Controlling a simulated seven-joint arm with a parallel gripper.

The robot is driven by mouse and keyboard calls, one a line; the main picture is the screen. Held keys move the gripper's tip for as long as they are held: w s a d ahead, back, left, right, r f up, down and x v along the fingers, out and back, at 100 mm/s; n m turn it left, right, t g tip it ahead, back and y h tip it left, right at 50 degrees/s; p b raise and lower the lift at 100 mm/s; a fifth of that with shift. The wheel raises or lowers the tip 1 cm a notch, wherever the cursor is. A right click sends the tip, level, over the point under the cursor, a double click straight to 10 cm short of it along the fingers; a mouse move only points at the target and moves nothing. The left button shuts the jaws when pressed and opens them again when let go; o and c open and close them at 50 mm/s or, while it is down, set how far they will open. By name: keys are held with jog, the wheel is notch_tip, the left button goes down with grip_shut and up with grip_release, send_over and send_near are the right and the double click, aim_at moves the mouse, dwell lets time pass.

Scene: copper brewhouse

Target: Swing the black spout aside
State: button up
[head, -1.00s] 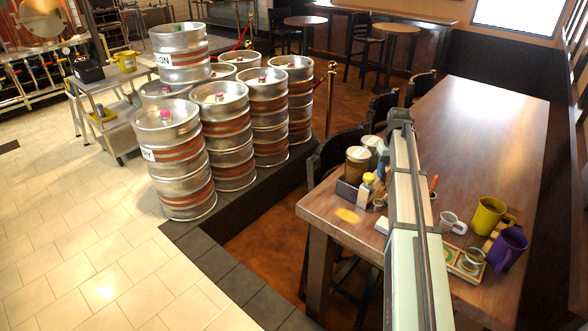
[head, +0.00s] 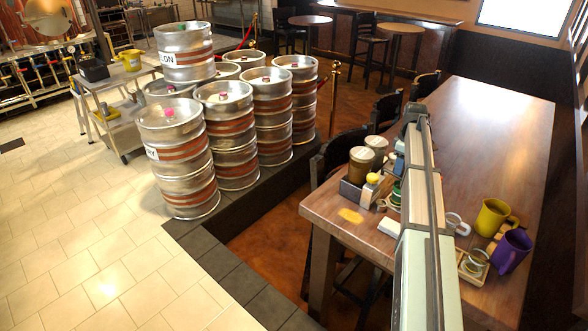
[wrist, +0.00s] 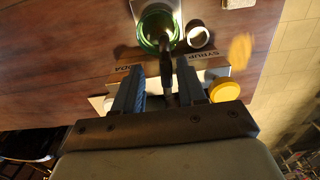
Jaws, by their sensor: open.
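My gripper (wrist: 162,76) is open, with one dark finger on each side of the spout. I cannot tell whether either finger touches it. Labels reading SODA and SYRUP show just beyond the fingertips. In the head view, a green item (head: 397,193), likely this bottle, stands on the wooden table (head: 470,130) left of my arm.
A yellow cap (wrist: 224,90) is close to the right finger. A caddy (head: 351,191) with lidded jars stands left of my arm. A yellow mug (head: 491,217) and a purple mug (head: 511,249) stand to its right. The table's far part is clear.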

notch_tip(320, 180, up, 13)
jog(key=w+a+f+y, duration=0.1)
jog(key=a+f, duration=0.4)
jog(key=a, duration=0.7)
jog(key=w+a+f+t+y, duration=0.1)
jog(key=a+f, duration=0.4)
jog(key=a, duration=0.8)
jog(key=w+a+f+t+y, duration=0.1)
jog(key=a+f, duration=0.4)
jog(key=a, duration=0.8)
jog(key=shift+w+f+m+y, duration=0.3)
jog(key=shift+w+y, duration=0.2)
jog(key=shift+y, duration=0.1)
